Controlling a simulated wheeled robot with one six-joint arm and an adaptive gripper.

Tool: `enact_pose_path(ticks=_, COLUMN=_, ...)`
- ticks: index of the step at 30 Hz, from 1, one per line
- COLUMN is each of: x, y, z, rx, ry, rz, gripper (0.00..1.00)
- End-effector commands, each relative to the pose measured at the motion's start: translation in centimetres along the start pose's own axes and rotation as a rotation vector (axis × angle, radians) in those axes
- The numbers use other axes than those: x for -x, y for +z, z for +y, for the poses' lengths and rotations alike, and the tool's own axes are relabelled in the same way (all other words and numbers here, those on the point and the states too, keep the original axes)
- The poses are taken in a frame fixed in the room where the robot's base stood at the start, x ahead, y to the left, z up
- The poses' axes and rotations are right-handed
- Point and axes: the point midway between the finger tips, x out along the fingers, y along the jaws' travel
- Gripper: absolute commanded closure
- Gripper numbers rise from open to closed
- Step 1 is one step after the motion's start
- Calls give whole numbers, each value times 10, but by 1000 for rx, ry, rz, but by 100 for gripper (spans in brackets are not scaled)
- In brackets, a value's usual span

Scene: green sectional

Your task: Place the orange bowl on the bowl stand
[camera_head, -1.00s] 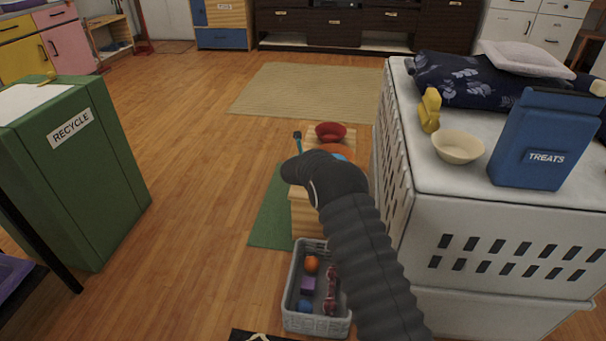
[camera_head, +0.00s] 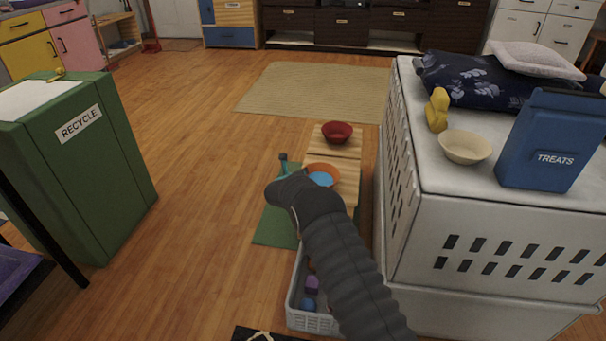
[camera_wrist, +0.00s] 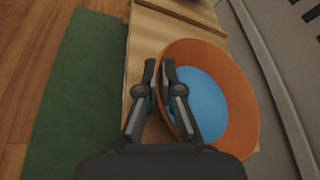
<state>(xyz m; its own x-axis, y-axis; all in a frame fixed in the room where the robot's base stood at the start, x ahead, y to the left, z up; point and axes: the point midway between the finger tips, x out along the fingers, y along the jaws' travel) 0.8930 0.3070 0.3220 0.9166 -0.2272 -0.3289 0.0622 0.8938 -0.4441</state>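The orange bowl (camera_head: 322,173) with a blue inside shows just right of my wrist in the head view, over the near part of the wooden bowl stand (camera_head: 343,150). It fills the middle right of the wrist view (camera_wrist: 240,100). My gripper (camera_wrist: 159,63) is closed at the bowl's left rim, its fingertips close together. In the head view my wrist and arm hide the fingers and part of the bowl. The stand also shows in the wrist view (camera_wrist: 150,35). I cannot tell whether the bowl touches the stand.
A red bowl (camera_head: 337,131) sits on the stand's far part. A white crate (camera_head: 450,215) stands close on the right, with a cream bowl (camera_head: 465,148) and a treats box (camera_head: 552,140) on top. A grey toy basket (camera_head: 313,318) is in front. Floor is open left.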

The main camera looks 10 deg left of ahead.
Motion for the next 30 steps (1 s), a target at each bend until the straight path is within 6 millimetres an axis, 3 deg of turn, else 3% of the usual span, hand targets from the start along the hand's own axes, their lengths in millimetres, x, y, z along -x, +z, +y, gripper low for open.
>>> enact_pose_path(ticks=7, x=-1, y=-2, z=1, rx=0, ry=0, rz=0, gripper=100)
enact_pose_path(ticks=9, x=-1, y=-1, z=0, rx=0, ry=0, rz=1, gripper=79)
enact_pose_path(ticks=11, x=-1, y=-1, z=0, rx=0, ry=0, rz=1, gripper=69)
enact_pose_path(ticks=22, x=1, y=2, z=-1, rx=1, ry=0, rz=1, gripper=69)
enact_pose_path(ticks=30, x=34, y=2, z=0, rx=2, ry=2, rz=0, gripper=69)
